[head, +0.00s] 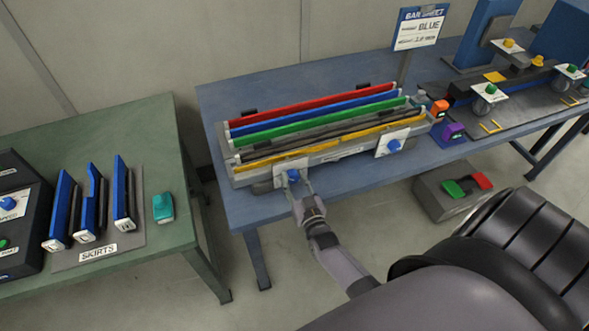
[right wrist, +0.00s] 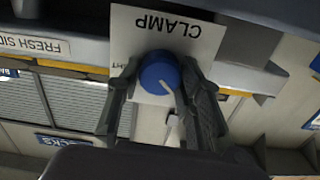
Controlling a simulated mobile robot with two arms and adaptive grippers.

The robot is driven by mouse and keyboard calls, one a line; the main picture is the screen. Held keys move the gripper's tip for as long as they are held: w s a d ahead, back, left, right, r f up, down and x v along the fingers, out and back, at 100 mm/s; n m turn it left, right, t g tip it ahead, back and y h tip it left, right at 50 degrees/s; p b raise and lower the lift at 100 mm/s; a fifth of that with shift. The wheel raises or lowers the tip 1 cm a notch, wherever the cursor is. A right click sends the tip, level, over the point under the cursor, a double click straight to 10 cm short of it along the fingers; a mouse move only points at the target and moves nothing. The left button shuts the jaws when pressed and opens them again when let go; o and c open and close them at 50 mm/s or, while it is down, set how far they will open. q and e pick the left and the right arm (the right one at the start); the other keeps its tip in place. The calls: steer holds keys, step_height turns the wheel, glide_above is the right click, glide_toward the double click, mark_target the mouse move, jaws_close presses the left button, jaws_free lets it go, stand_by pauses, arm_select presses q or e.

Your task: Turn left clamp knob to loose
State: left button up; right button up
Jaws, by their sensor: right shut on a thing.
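The left clamp knob (head: 293,176) is a blue round knob on a white plate at the front left of the grey fixture (head: 330,155). In the right wrist view the knob (right wrist: 158,74) sits between my fingers, with a pale pointer line running toward the lower right. Its plate (right wrist: 190,30) reads CLAMP upside down; other lettering is partly hidden by a finger. My right gripper (head: 297,190) is shut on this knob, one finger on each side. A second blue clamp knob (head: 394,146) is on the fixture's front right. My left gripper is not in view.
Red, blue, green, dark and yellow bars lie along the fixture on the blue table (head: 225,100). A green table (head: 165,130) with blue skirts (head: 88,200) is at left.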

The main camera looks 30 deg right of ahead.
steer(key=n, duration=0.3)
steer(key=shift+a+f+n, duration=0.1)
steer(key=shift+n, duration=2.5)
steer(key=o, duration=1.2)
steer(key=shift+c, duration=0.2)
steer(key=shift+s, duration=0.3)
steer(key=v, duration=1.1)
steer(key=shift+s, duration=0.15)
